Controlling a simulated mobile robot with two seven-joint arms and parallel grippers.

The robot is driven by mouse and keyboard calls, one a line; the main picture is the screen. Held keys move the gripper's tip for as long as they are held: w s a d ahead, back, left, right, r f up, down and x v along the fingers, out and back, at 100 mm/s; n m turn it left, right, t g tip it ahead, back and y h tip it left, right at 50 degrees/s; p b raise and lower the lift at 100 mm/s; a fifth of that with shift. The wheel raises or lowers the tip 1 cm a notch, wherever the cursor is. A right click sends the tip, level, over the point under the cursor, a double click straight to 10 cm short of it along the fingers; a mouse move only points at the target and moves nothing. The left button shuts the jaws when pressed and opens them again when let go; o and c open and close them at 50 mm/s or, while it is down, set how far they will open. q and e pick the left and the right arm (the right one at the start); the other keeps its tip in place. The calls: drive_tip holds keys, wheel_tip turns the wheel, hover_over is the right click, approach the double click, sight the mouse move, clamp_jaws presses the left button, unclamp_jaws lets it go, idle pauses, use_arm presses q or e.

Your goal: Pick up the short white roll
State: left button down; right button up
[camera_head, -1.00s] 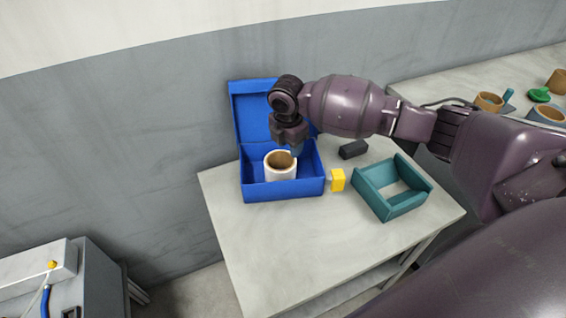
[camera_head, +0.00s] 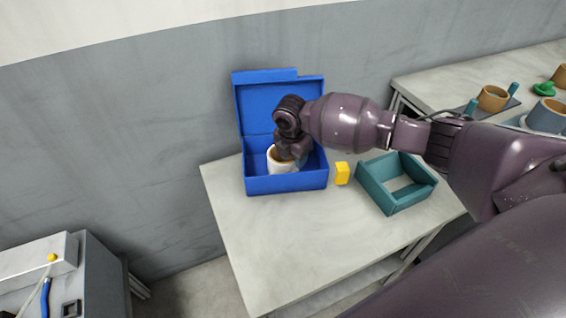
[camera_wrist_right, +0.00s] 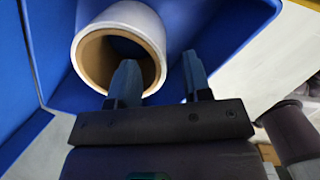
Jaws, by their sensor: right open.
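The short white roll (camera_head: 279,161), with a brown inner core, stands upright inside the blue box (camera_head: 287,184). My right gripper (camera_head: 293,158) is low over the box at the roll's right side and hides part of it. In the right wrist view the roll (camera_wrist_right: 97,32) shows its open end. The right gripper (camera_wrist_right: 160,82) is open there, with one finger over the roll's opening and the other outside its wall. I cannot tell whether the fingers touch the wall between them. My left gripper is not in view.
The box's raised blue lid (camera_head: 257,107) stands behind it, near the wall. A yellow block (camera_head: 342,173) and an open teal tray (camera_head: 386,205) sit to the right. The front of the table (camera_head: 270,240) is clear. Another table at right holds several items.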

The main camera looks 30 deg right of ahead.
wheel_tip(320, 180, down, 3)
drive_tip(key=shift+w+d, duration=0.1)
clamp_jaws()
drive_tip(key=shift+r, duration=0.1)
idle(0.3)
